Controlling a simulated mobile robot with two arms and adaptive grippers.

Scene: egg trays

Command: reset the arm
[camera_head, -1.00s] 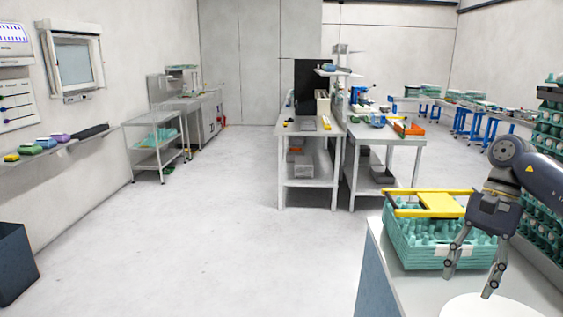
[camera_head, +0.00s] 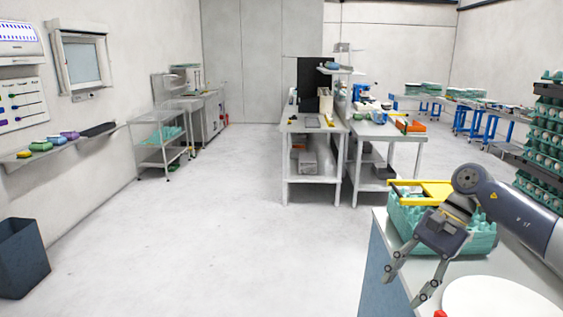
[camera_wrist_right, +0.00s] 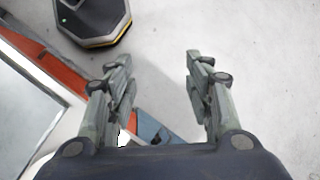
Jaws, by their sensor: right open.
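My right gripper (camera_head: 405,287) is open and empty, hanging in front of the teal egg-tray crate (camera_head: 478,243) at the left end of the near counter. The crate has a yellow handle frame (camera_head: 425,183) on top and is partly hidden behind my right gripper and arm. My left gripper is not in view.
The near counter (camera_head: 468,272) carries a white round plate (camera_head: 495,300) and a small red thing (camera_head: 440,313) beside it. Stacked egg trays (camera_head: 550,130) stand at the right. A dark bin (camera_head: 22,262) stands at the far left. The floor (camera_head: 220,220) between is clear.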

